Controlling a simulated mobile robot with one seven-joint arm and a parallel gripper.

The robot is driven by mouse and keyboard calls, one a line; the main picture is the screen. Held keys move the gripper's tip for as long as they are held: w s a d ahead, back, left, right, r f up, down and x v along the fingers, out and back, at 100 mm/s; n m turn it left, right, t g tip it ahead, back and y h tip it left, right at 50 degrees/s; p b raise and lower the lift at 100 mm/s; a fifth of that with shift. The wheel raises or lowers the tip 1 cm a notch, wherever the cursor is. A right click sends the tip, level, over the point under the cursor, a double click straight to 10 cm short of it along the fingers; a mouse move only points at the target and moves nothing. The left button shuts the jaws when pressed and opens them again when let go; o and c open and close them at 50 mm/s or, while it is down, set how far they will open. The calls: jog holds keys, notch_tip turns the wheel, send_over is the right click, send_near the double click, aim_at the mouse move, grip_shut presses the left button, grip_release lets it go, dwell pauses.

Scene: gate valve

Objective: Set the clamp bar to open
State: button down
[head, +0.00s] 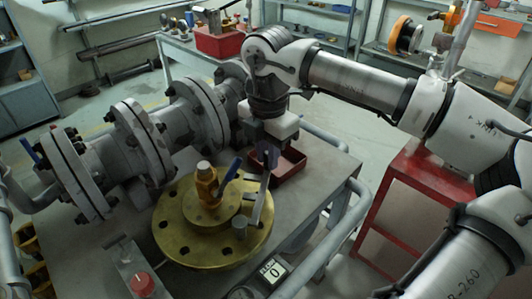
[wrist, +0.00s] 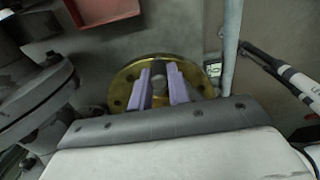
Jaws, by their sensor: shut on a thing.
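The clamp bar (head: 259,205) is a grey bar that rises at a slant from near a grey post on a round brass flange (head: 185,230). My gripper (head: 267,163), with pale purple fingers, is at the bar's upper end and shut on it. In the wrist view, the two fingers of my gripper (wrist: 159,90) stand on either side of the grey clamp bar (wrist: 158,80), with the brass flange (wrist: 122,88) around and below them. The fingers hide part of the bar's end.
A brass valve (head: 206,185) with a blue handle (head: 231,171) stands on the flange, close left of the bar. A red tray (head: 290,168) lies behind my gripper. A red knob (head: 142,284) and a small display (head: 272,270) reading 0 are at the front. A grey flanged pipe (head: 185,120) runs behind.

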jog(key=shift+w+r, duration=0.1)
jog(key=c, duration=1.3)
grip_release()
notch_tip(320, 180, up, 14)
jog(key=shift+f, duration=0.15)
